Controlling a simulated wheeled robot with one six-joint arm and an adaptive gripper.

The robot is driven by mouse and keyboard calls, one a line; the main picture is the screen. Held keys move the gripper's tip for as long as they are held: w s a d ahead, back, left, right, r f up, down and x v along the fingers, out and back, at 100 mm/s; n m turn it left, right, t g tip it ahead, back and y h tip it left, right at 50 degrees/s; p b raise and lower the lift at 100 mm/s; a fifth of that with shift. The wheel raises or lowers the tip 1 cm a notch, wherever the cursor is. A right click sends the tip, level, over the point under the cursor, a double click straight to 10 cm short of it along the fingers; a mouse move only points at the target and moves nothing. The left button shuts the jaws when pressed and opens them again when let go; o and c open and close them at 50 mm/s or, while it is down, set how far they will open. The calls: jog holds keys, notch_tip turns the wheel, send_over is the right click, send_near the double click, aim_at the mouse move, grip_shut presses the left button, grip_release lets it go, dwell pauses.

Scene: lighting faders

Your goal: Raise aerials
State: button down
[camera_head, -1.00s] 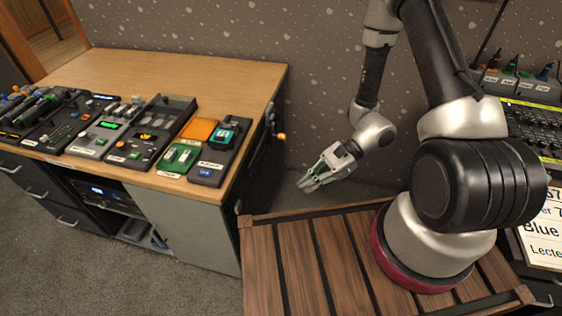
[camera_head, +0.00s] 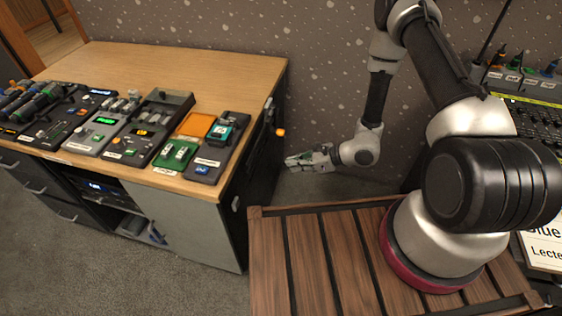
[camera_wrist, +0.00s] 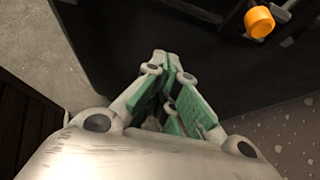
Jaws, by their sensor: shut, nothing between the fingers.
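My gripper (camera_head: 290,161) is shut and empty, at the right side of the wooden-topped desk, below its top. In the wrist view its green-padded fingers (camera_wrist: 170,65) meet at the tips in front of a dark panel. An orange knob (camera_head: 280,132) sticks out from the desk's dark right side, just above my gripper. It also shows in the wrist view (camera_wrist: 259,22), up and right of the fingertips, apart from them. Thin black rods, possibly aerials (camera_head: 490,35), rise from a unit at the upper right. I cannot tell whether other aerials are in view.
The desk (camera_head: 170,68) carries several consoles along its front, including a green box (camera_head: 175,154) and an orange pad (camera_head: 195,125). My arm rises over a slatted wooden surface (camera_head: 310,260). A mixer (camera_head: 535,122) and a printed sign (camera_head: 543,240) stand at the right.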

jog(key=w+a, duration=0.3)
jog(key=a, duration=0.5)
jog(key=shift+a+f, duration=0.2)
jog(key=shift+f, duration=0.2)
jog(key=shift+s+r, duration=0.1)
jog(key=shift+r, duration=0.05)
notch_tip(320, 180, up, 16)
jog(key=w+m+g+y, duration=0.2)
jog(key=m+g+y, duration=0.1)
jog(key=m+g, duration=0.25)
jog(key=w+d+r+m+g+y, duration=0.1)
jog(key=w+d+r+m, duration=0.3)
jog(key=w+r, duration=0.5)
jog(key=shift+w+d+y, duration=0.35)
jog(key=shift+w+y, duration=0.45)
jog(key=shift+w, duration=0.3)
